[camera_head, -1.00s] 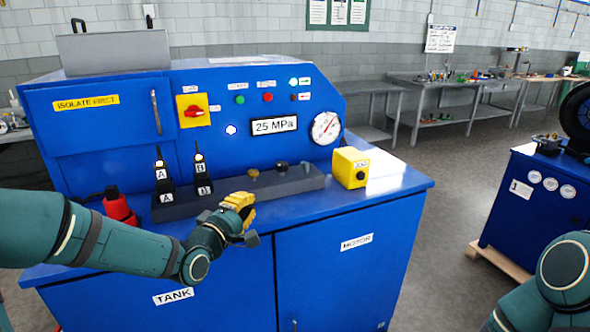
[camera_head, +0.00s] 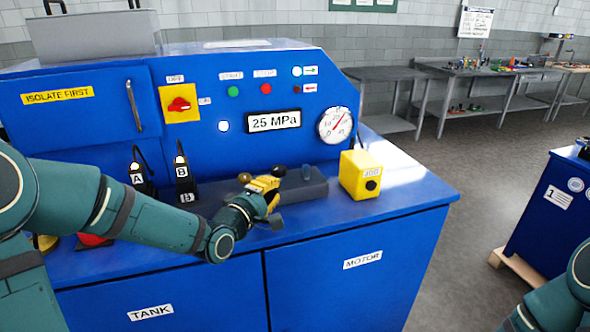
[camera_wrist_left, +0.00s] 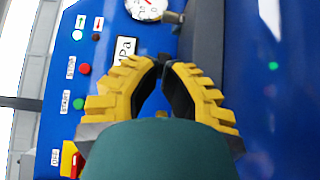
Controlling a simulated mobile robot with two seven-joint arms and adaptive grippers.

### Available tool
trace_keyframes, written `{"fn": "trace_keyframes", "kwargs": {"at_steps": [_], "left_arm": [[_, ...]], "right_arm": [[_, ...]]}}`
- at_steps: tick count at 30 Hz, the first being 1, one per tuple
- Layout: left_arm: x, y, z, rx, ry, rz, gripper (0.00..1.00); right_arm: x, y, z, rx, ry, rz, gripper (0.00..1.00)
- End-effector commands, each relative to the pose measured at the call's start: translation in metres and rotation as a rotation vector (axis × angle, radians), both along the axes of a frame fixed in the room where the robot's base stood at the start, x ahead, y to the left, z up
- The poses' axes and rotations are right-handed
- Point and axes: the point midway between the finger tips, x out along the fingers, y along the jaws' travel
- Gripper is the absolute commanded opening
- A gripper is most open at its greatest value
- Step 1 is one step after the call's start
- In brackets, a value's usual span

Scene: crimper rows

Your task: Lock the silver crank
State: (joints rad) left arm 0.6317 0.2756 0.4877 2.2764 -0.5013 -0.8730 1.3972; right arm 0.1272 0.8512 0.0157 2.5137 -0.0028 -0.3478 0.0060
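A dark grey block (camera_head: 312,188) lies on the blue console top. A gold knob (camera_head: 244,178), a black knob (camera_head: 279,170) and a small grey knob (camera_head: 307,172) show along it. The grey one may be the silver crank; I cannot tell for sure. My left gripper (camera_head: 266,184) is at the block, in front of the black knob, and hides part of the row. A metallic knob (camera_wrist_left: 172,17) shows beyond the tips. My right gripper is out of view.
A yellow box (camera_head: 360,174) with a black button stands right of the block. Black levers A (camera_head: 138,180) and B (camera_head: 184,184) stand left of the gripper. The panel behind holds a gauge (camera_head: 336,125) and a 25 MPa display (camera_head: 274,120).

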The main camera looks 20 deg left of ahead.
Motion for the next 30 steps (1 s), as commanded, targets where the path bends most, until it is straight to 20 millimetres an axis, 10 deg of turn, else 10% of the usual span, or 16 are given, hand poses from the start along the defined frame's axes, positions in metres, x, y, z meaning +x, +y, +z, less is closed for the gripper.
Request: {"fn": "trace_keyframes", "kwargs": {"at_steps": [30], "left_arm": [[0.097, -0.024, 0.0, 0.0, 0.0, 0.001, 0.0]], "right_arm": [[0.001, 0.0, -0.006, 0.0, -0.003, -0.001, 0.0]]}}
